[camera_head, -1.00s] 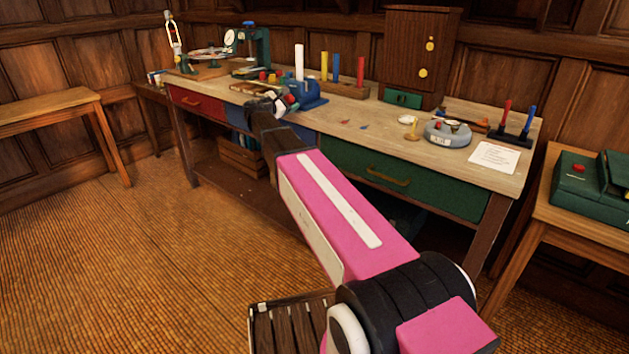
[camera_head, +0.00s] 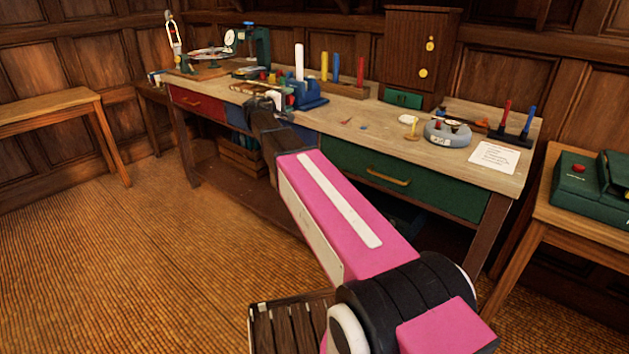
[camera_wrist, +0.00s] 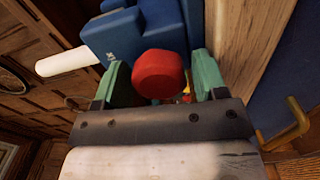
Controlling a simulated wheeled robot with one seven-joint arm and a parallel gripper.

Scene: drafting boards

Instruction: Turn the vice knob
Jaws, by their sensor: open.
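The blue vice (camera_head: 309,94) stands at the front edge of the workbench, left of the middle. In the wrist view its blue body (camera_wrist: 135,35) fills the top, and its red knob (camera_wrist: 158,74) faces the camera. My gripper (camera_wrist: 159,80) is open, with one green finger on the left of the knob and one on the right. A gap shows between the knob and the left finger; I cannot tell whether the right finger touches it. In the head view my arm partly covers the area in front of the vice.
The workbench (camera_head: 350,112) has a green drawer (camera_head: 400,178) below its top. A rack with colored markers (camera_head: 340,88) is behind the vice. A green drill-press-like machine (camera_head: 262,48) stands to the left. A white cylinder (camera_wrist: 65,60) shows beside the vice in the wrist view.

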